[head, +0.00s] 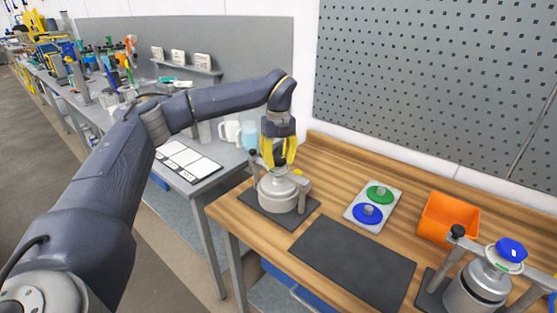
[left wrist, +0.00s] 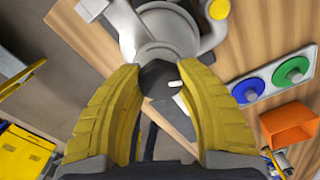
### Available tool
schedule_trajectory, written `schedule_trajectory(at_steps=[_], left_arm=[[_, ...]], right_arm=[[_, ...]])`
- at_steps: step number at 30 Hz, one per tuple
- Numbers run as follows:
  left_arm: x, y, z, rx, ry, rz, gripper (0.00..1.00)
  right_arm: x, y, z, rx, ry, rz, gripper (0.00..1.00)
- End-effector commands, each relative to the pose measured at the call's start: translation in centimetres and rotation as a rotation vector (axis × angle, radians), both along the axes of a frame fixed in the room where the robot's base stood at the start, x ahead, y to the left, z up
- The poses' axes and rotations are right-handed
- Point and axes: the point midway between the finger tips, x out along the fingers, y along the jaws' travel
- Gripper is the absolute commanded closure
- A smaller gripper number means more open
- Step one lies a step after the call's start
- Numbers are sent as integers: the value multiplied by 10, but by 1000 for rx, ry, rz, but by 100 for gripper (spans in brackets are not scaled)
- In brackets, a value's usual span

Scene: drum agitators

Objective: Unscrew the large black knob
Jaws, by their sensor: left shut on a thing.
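My left gripper (head: 279,162) points down over the grey drum agitator (head: 277,195) at the left end of the wooden bench. Its yellow fingers are shut on the large black knob (left wrist: 156,80), one on each side of it. In the left wrist view the knob shows between the fingertips, over the agitator's round grey lid (left wrist: 166,57). In the head view the fingers mostly hide the knob. I cannot tell whether it is still on its thread. My right gripper is not in view.
A second agitator (head: 478,287) with a blue knob (head: 511,250) stands at the right. A pale plate (head: 355,222) with green and blue discs and an orange bin (head: 449,218) lie between. An empty dark mat (head: 353,262) covers the bench front.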

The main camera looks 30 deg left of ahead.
Motion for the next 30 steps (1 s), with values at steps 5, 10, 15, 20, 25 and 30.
schedule_trajectory(at_steps=[5,10,15,20,25,30], left_arm=[[-1,1,-4,4,6,83,93],[-1,2,-4,5,5,132,93],[-1,2,-4,5,5,153,93],[-1,2,-4,5,5,158,93],[-1,2,-4,5,5,158,93],[-1,3,-4,5,5,158,56]], right_arm=[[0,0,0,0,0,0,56],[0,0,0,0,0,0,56],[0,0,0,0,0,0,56],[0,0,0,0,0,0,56],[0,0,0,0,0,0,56],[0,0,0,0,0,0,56]])
